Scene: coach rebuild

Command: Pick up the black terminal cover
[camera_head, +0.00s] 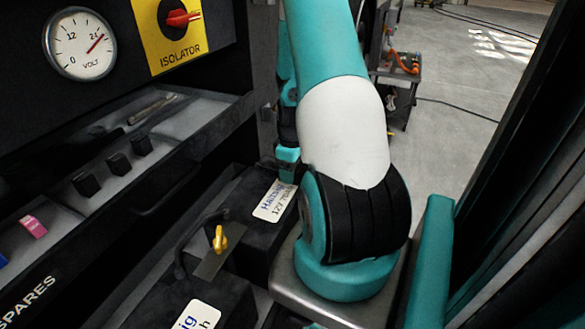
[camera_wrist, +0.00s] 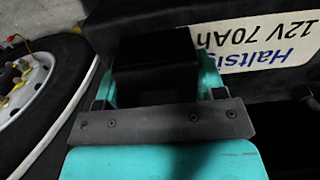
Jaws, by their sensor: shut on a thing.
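In the wrist view, the black terminal cover (camera_wrist: 155,62) is a dark block between the two teal fingers of my gripper (camera_wrist: 157,80). The gripper is shut on it. The cover is very dark, so its lower edges are hard to make out. In the head view, a teal part of my gripper (camera_head: 287,155) shows beside the far end of a black battery (camera_head: 235,190), partly hidden by my arm. I cannot make out the held cover clearly there. Whether it touches the battery is not clear.
Several small black blocks (camera_head: 118,163) and a pink piece (camera_head: 33,226) lie in the spares drawer (camera_head: 190,150) at left. A nearer battery (camera_head: 170,300) has a yellow-topped terminal piece (camera_head: 219,240) beside it. A wheel (camera_wrist: 28,85) shows at the wrist view's left. Open floor (camera_head: 465,70) lies behind.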

